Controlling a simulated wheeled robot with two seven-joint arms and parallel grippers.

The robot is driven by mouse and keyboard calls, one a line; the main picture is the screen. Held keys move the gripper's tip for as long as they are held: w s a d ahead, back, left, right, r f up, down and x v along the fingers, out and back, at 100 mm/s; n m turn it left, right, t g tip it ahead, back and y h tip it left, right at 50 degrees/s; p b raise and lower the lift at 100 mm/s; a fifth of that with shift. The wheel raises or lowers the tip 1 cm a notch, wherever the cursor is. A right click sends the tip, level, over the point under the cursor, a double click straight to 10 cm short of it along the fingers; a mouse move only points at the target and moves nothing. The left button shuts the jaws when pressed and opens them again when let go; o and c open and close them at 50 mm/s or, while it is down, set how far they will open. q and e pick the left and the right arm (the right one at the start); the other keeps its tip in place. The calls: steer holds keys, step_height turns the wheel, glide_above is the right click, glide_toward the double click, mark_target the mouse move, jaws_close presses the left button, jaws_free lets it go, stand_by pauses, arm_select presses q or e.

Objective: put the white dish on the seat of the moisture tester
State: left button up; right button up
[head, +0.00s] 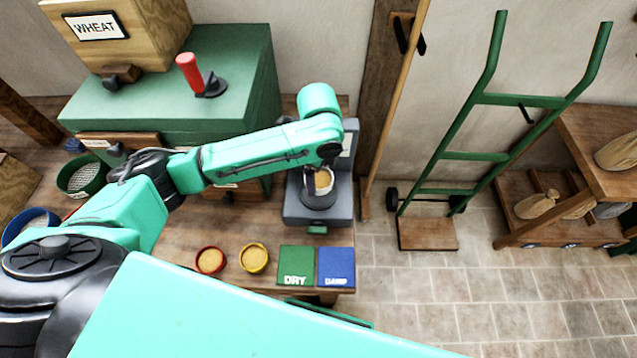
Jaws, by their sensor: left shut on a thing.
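The white dish (324,180), with tan grain in it, is at the end of my left arm. My left gripper (319,196) is shut on the dish. Dish and gripper are over the grey moisture tester (297,211), which stands at the right end of the wooden bench. The gripper and dish cover the tester's seat, so I cannot tell whether the dish touches it. My right gripper is not in view.
A red dish (210,260) and a yellow dish (253,258) of grain sit at the bench front, beside a green DRY card (296,266) and a blue DAMP card (336,267). A green machine (230,90) stands behind. A green hand truck (470,155) stands right.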

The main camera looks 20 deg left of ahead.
mark_target(318, 184)
arm_select(q)
steer(key=shift+f, duration=2.3)
steer(key=shift+f, duration=0.15)
steer(key=o, duration=1.2)
step_height(318, 184, up, 12)
steer(key=shift+r, duration=0.2)
steer(key=shift+s, duration=0.1)
